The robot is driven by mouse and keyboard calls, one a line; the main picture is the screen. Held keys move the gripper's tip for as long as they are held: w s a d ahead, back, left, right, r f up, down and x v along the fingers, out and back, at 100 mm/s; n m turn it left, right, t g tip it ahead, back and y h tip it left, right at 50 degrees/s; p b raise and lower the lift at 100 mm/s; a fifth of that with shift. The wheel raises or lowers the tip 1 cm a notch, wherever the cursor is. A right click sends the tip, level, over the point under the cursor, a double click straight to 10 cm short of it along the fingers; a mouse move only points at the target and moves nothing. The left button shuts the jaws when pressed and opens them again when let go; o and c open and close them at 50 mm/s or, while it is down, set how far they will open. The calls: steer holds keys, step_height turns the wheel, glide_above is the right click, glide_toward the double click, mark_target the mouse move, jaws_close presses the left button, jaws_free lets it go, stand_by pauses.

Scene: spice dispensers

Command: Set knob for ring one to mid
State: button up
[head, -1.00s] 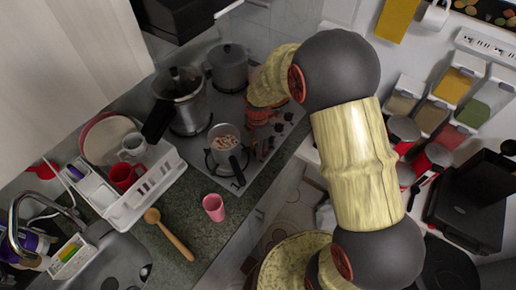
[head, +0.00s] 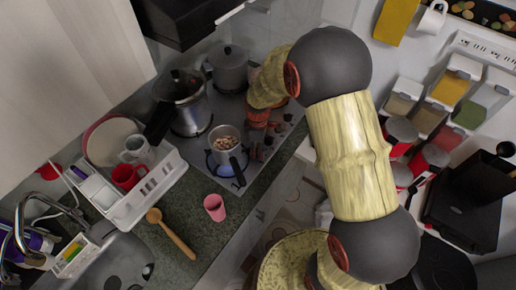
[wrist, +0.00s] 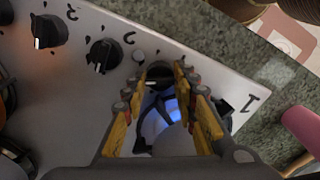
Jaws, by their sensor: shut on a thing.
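My gripper (wrist: 155,90) has its yellow fingers on either side of a black stove knob (wrist: 158,74) in the wrist view and is shut on it. A printed "1" (wrist: 251,99) stands further right on the panel. Blue flame light (wrist: 172,112) shows between the fingers. In the head view my gripper (head: 262,118) is low over the knob side of the stove, its fingertips hard to make out. A small pot (head: 224,136) with food in it stands on a burner, with a blue glow (head: 212,161) under it.
Other black knobs (wrist: 48,32) and (wrist: 103,56) sit left of my gripper. A pink cup (head: 215,208) and a wooden spoon (head: 172,233) lie on the counter.

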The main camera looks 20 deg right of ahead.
steer(key=m+p, duration=0.1)
steer(key=m, duration=0.6)
stand_by(0.6)
steer(key=o, duration=1.2)
steer(key=shift+c, duration=0.2)
step_height(320, 180, up, 12)
steer(key=shift+m, duration=0.3)
